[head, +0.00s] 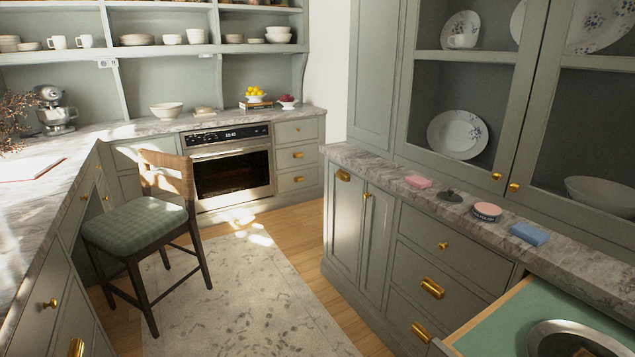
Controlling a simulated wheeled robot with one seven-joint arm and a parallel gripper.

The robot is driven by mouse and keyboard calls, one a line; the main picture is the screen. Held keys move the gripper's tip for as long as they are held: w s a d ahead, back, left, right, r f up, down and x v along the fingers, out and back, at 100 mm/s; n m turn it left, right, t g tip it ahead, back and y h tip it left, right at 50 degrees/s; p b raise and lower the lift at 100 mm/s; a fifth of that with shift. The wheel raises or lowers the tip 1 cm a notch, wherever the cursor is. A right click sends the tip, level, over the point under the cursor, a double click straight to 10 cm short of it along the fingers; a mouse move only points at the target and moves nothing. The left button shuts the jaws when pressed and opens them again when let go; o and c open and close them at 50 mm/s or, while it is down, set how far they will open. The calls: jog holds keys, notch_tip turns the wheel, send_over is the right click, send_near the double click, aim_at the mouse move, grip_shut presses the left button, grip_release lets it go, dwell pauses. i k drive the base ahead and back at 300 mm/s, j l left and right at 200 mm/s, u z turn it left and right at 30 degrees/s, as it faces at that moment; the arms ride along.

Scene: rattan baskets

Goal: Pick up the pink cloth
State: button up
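A small pink folded cloth (418,181) lies flat on the marble ledge (352,157) of the right-hand cabinet, near the ledge's far end. It is alone, with bare marble around it. My gripper is not in this view, so I cannot tell its state or how far it is from the cloth.
Along the ledge, nearer, are a small dark object (450,196), a round pink-topped tin (487,211) and a blue block-like item (529,234). A green-lined open drawer (500,316) juts out at lower right. A chair (140,222) stands left; the rug (250,300) is clear.

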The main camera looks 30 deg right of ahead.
aim_at(417, 181)
jog(key=i+j+u, duration=0.25)
jog(key=i, duration=0.15)
jog(key=i+u, duration=0.25)
jog(key=i, duration=0.15)
jog(key=i+z, duration=0.5)
jog(key=i, duration=0.2)
jog(key=i+j+z, duration=0.15)
jog(key=i+z, duration=0.3)
jog(key=i, duration=0.25)
jog(key=i+z, duration=0.45)
jog(key=i+j+z, duration=0.35)
jog(key=i+z, duration=0.15)
jog(key=i, duration=0.15)
